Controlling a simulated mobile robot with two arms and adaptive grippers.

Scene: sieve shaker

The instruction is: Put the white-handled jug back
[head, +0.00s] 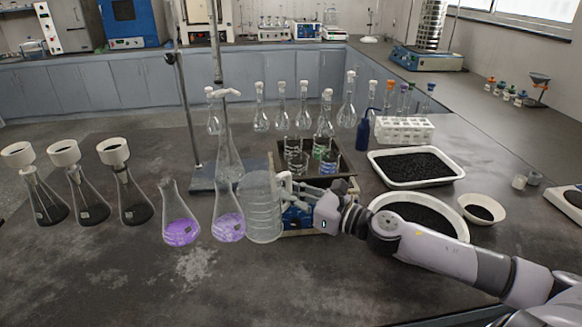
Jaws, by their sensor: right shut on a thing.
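The jug (262,212) is a tall, clear, ribbed vessel near the middle of the dark bench, upright, and looks empty. Its handle side faces right, towards my right gripper (288,189). My right gripper, on the arm coming in from the right, is shut on the jug at its handle, which the fingers partly hide. I cannot tell whether the jug's base touches the bench. My left gripper is not in view.
A flask with purple liquid (228,222) stands close at the jug's left, with another purple flask (180,228) beyond. Behind are a dark tray (283,168) with beakers and a stand base (205,182). White trays of black grains (418,180) lie right. The front bench is clear.

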